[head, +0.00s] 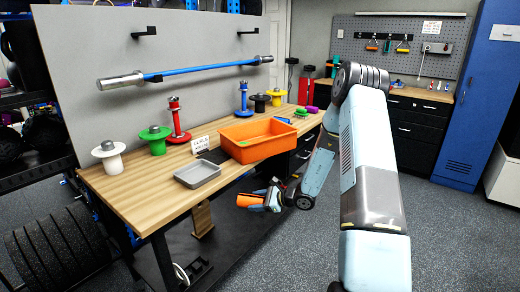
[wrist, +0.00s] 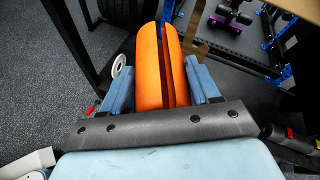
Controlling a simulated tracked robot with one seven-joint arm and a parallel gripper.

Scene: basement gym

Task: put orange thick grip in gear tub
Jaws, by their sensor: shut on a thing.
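The orange thick grip (wrist: 150,70) is a split orange cylinder. My gripper (wrist: 160,85) is shut on it, with one blue finger on each side in the wrist view. In the head view the orange grip (head: 250,200) sticks out to the left from my gripper (head: 270,200), in front of the bench's front edge and below its top. The gear tub (head: 262,150) is an orange open bin on the wooden bench, above and behind the gripper. A small green thing shows in the tub; most of its floor is hidden.
A grey tray (head: 197,174) sits on the bench (head: 130,185) left of the tub. Several coloured spools and posts stand along the back. A purple cylinder (head: 312,109) lies at the right end. Weight plates (head: 55,250) stand on the floor at left.

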